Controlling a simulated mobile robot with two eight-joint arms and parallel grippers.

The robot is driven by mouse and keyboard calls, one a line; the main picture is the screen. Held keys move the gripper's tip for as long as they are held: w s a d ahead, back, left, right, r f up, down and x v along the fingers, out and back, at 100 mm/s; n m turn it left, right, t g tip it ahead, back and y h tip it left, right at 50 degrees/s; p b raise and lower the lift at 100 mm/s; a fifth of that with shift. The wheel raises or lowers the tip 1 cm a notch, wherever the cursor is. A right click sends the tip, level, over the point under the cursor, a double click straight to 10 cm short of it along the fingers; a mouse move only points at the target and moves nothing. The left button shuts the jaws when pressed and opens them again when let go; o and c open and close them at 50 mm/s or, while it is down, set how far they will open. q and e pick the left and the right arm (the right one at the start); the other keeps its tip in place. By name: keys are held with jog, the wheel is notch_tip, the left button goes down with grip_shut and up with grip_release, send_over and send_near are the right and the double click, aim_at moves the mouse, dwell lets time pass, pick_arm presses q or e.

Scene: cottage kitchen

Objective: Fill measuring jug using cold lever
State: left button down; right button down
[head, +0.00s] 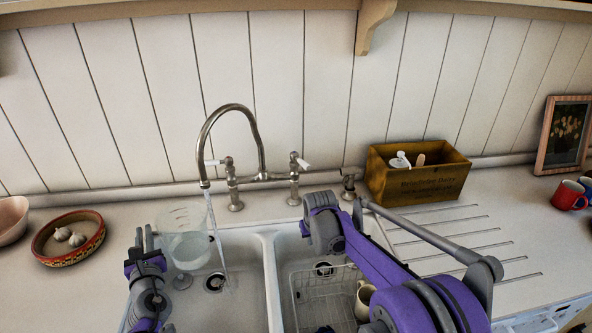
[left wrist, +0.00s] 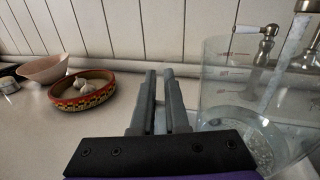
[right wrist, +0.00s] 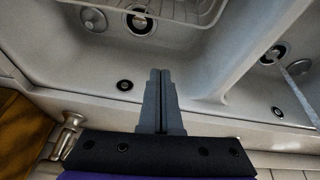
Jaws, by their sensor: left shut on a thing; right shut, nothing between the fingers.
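The clear measuring jug (head: 187,243) is in the left basin, with some water in its lower part. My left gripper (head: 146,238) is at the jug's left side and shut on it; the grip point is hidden. In the left wrist view its fingers (left wrist: 159,82) are left of the jug (left wrist: 235,95). Water (head: 214,228) runs from the tap spout (head: 204,184), passing the jug's right edge in the head view. The tap has a left lever (head: 214,162) and a right lever (head: 302,162). My right gripper (right wrist: 160,78) is shut and empty over the sink.
A wire rack (head: 310,297) with a cream mug (head: 364,300) is in the right basin. A wooden box (head: 420,185) stands behind the draining grooves. A patterned bowl with garlic (head: 68,250) is at left. A divider (head: 271,270) separates the basins.

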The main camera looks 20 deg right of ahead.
notch_tip(320, 180, up, 4)
jog(key=n+t+h, duration=0.1)
jog(key=n+h, duration=0.2)
jog(key=h, duration=0.1)
jog(key=n+t+h, duration=0.5)
jog(key=n+t, duration=0.2)
jog(key=t, duration=0.1)
send_near(300, 163)
jog(key=shift+x, duration=2.9)
jog(key=shift+f, duration=0.1)
jog(key=shift+d+n+y, duration=0.1)
jog(key=shift+n+y, duration=0.2)
